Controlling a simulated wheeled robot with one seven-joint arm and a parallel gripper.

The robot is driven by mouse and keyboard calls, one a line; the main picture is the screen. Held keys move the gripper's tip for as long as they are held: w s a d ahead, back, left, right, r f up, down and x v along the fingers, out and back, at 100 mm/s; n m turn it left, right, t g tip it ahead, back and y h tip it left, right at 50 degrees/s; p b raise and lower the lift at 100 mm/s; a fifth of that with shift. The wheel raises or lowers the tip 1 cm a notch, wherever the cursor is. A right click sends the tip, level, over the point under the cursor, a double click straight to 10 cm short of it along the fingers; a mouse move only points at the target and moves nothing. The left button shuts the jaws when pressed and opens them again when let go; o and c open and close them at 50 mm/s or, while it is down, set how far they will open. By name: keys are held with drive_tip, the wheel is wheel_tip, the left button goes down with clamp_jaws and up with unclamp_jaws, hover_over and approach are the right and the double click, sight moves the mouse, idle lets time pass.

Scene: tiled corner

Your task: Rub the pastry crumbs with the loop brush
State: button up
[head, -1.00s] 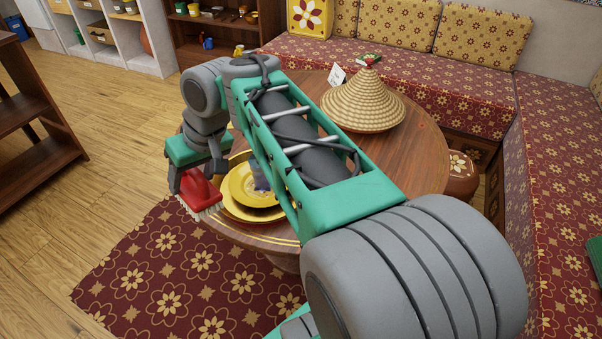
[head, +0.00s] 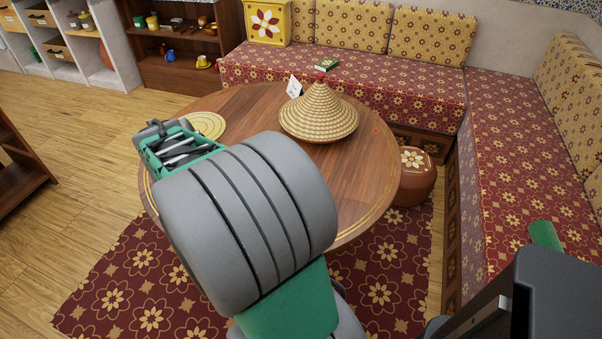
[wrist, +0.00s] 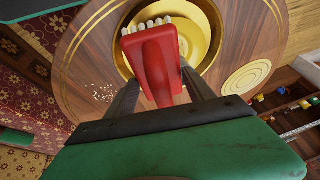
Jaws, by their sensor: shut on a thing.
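The loop brush (wrist: 160,62), red with pale bristles, is held between the two dark fingers of my gripper (wrist: 160,85) in the wrist view. The bristles point toward the top of that view, in front of a gold plate (wrist: 208,28). The pastry crumbs (wrist: 103,92) are small pale specks on the wooden table (wrist: 78,68), left of the brush and apart from it in the picture. Whether the brush touches anything cannot be told. In the head view my arm hides the gripper, brush, plate and crumbs.
A woven cone lid (head: 318,112) and a white card (head: 294,87) stand on the round table. A flat round yellow mat (head: 205,125) lies near its far left edge. A patterned bench (head: 345,85) borders the back and right. A stool (head: 416,180) stands right of the table.

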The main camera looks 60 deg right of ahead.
drive_tip(key=s+d+m+g+y+p, duration=0.1)
drive_tip(key=s+d+m+g+p, duration=0.1)
drive_tip(key=s+d+m, duration=0.4)
drive_tip(key=s+d+f+m+g+y+p, duration=0.1)
drive_tip(key=s+d+m+g+p, duration=0.1)
drive_tip(key=s+m, duration=0.45)
drive_tip(key=s+d+m+g+y+p, duration=0.15)
drive_tip(key=s+d+m, duration=0.3)
drive_tip(key=s, duration=0.45)
drive_tip(key=shift+n+g+h, duration=0.25)
drive_tip(key=shift+n+h, duration=0.15)
drive_tip(key=shift+h, duration=0.05)
wheel_tip(320, 180, down, 5)
drive_tip(key=b, duration=0.3)
drive_tip(key=shift+w+f, duration=0.1)
drive_tip(key=shift+f, duration=0.05)
drive_tip(key=shift+w, duration=0.1)
